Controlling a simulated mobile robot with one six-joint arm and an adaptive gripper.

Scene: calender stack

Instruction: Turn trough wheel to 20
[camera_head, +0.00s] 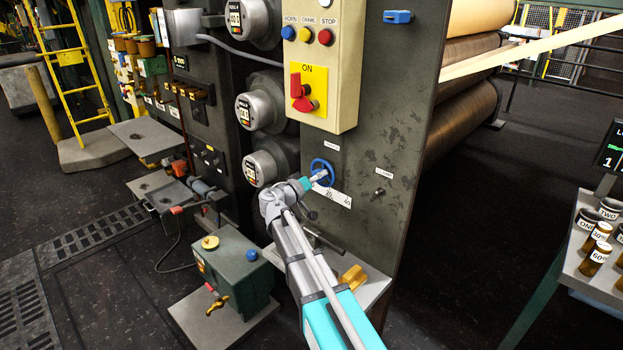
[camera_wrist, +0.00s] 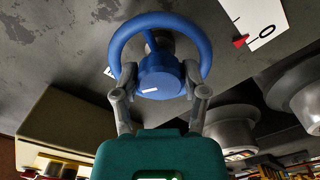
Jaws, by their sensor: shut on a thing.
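The blue trough wheel (camera_head: 322,171) is on the dark machine panel, below the cream button box. In the wrist view the blue wheel (camera_wrist: 204,50) fills the top middle, with a white mark on its hub. My gripper (camera_wrist: 160,82) is shut on the wheel, one finger on each side of the hub, inside or at the rim. In the head view my gripper (camera_head: 314,180) reaches the wheel from the lower left. A white scale plate (camera_head: 340,198) sits below the wheel, its numbers small. In the wrist view the scale (camera_wrist: 258,18) shows a 0, with a red pointer (camera_wrist: 240,42) near it.
The cream box (camera_head: 332,115) with coloured buttons and a red switch (camera_head: 303,92) hangs above the wheel. Round gauges (camera_head: 268,162) stand out to the left. A small shelf with a yellow object (camera_head: 353,278) is below. A table with bottles (camera_head: 598,252) stands at right.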

